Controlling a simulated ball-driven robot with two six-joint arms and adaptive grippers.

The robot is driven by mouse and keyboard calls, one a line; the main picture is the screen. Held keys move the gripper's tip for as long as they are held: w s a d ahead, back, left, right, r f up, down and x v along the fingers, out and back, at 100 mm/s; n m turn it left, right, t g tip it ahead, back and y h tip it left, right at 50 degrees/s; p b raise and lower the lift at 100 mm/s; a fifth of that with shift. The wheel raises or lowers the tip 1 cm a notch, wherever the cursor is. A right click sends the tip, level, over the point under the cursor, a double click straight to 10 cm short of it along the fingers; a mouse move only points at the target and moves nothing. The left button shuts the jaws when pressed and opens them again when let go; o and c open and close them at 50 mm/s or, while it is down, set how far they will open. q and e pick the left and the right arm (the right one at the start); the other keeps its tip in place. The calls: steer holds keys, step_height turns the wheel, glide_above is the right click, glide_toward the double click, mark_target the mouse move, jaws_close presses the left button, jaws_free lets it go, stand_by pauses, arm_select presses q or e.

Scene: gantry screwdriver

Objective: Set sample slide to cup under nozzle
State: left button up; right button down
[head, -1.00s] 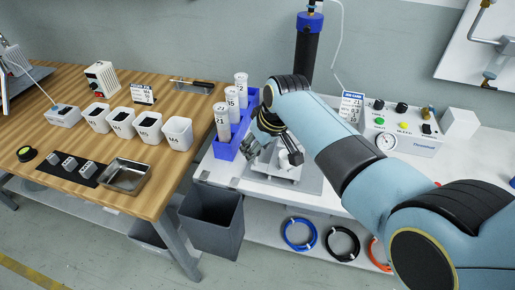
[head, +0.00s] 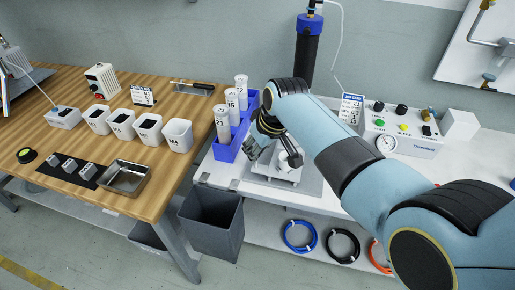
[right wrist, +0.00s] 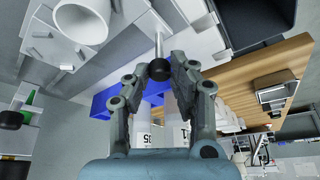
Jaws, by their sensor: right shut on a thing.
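My right gripper (right wrist: 159,78) is shut on a black ball knob (right wrist: 159,69) at the end of a thin metal rod (right wrist: 158,46). The rod runs from the knob towards a pale fixture. A white round cup (right wrist: 80,20) stands on the light fixture at upper left of the right wrist view. In the head view the right gripper (head: 270,148) is low over the white bench, just left of the cup (head: 286,160), which it partly covers. A black cylinder with a blue cap (head: 308,50) stands behind my arm. The nozzle and most of the slide are hidden.
A blue rack (head: 228,151) with numbered white tubes stands left of the gripper. A control box (head: 400,135) with a gauge is at right. A grey bin (head: 210,222) stands below, between the white bench and the wooden table (head: 80,120), which holds white cups and a metal tray (head: 126,177).

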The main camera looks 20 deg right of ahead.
steer(key=w+d+b, duration=0.2)
steer(key=w+b, duration=0.1)
steer(key=w+d+b, duration=0.2)
steer(key=w, duration=0.2)
steer(key=w+d+b, duration=0.3)
steer(key=shift+w+f+b, duration=0.25)
steer(key=shift+f+b, duration=0.05)
steer(key=shift+f, duration=0.05)
steer(key=shift+w+d+r+b, duration=0.2)
steer(key=shift+w+d+b, duration=0.15)
steer(key=shift+w, duration=0.1)
steer(key=shift+r, duration=0.1)
steer(key=c, duration=1.1)
jaws_free()
steer(key=shift+c, duration=0.2)
steer(key=v, duration=1.2)
steer(key=shift+w, duration=0.1)
